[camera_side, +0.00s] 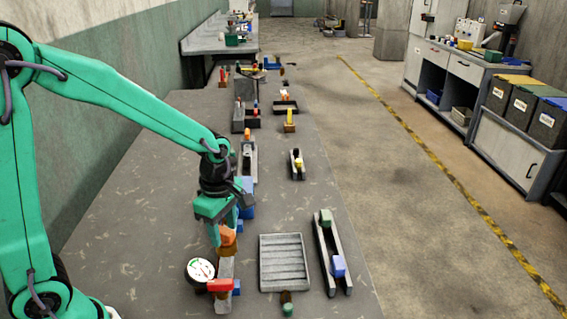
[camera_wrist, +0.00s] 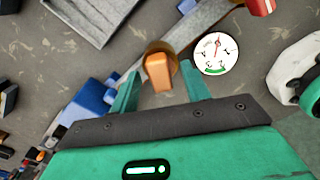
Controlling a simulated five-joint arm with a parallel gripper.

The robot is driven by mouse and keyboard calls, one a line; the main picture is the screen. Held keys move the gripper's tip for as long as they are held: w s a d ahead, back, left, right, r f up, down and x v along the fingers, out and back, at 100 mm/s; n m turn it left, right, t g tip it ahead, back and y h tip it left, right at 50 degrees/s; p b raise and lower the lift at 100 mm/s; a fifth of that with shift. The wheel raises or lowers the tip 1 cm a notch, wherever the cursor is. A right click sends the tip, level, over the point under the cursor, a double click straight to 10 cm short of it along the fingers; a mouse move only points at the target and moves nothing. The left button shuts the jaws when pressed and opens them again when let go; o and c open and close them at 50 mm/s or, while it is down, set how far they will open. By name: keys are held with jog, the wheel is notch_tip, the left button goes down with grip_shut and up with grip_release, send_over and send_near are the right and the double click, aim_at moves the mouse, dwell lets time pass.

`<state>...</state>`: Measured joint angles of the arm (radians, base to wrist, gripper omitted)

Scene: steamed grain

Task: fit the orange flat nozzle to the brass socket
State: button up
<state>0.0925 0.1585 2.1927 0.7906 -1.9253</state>
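The orange flat nozzle (camera_wrist: 158,74) lies between the two green fingertips of my gripper (camera_wrist: 160,80) in the wrist view, with a visible gap on each side. In the side view, the orange nozzle (camera_side: 228,236) is just below my gripper (camera_side: 223,226), partly hidden by a finger. The brass socket (camera_wrist: 161,49) shows as a round brown-gold shape right behind the nozzle. In the side view the brass socket (camera_side: 228,250) is directly under the orange piece, on a grey rail. I cannot tell whether the nozzle is seated in it or only overlaps it.
A round white gauge (camera_side: 200,270) stands close to the left of the rail. A red block (camera_side: 220,285) sits nearer the camera. Blue blocks (camera_side: 246,205) are behind the gripper. A grey slotted tray (camera_side: 264,265) and a rail (camera_side: 325,250) with green and blue blocks are right.

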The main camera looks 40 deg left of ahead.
aim_at(224, 230)
jog(key=shift+r, duration=0.1)
jog(key=shift+r, duration=3.8)
jog(key=shift+s+r, duration=0.1)
jog(key=shift+s+a+r+m, duration=0.15)
jog(key=shift+s+r+m, duration=0.2)
jog(key=shift+m, duration=0.35)
jog(key=s+a+r+m+t, duration=0.1)
jog(key=s+r+m+t, duration=0.1)
jog(key=s+m, duration=0.3)
jog(key=s+a+r+m+t, duration=0.2)
jog(key=s+m, duration=0.4)
jog(key=m, duration=0.8)
notch_tip(224, 230, up, 2)
jog(key=shift+m+t, duration=0.3)
jog(key=shift+t, duration=0.5)
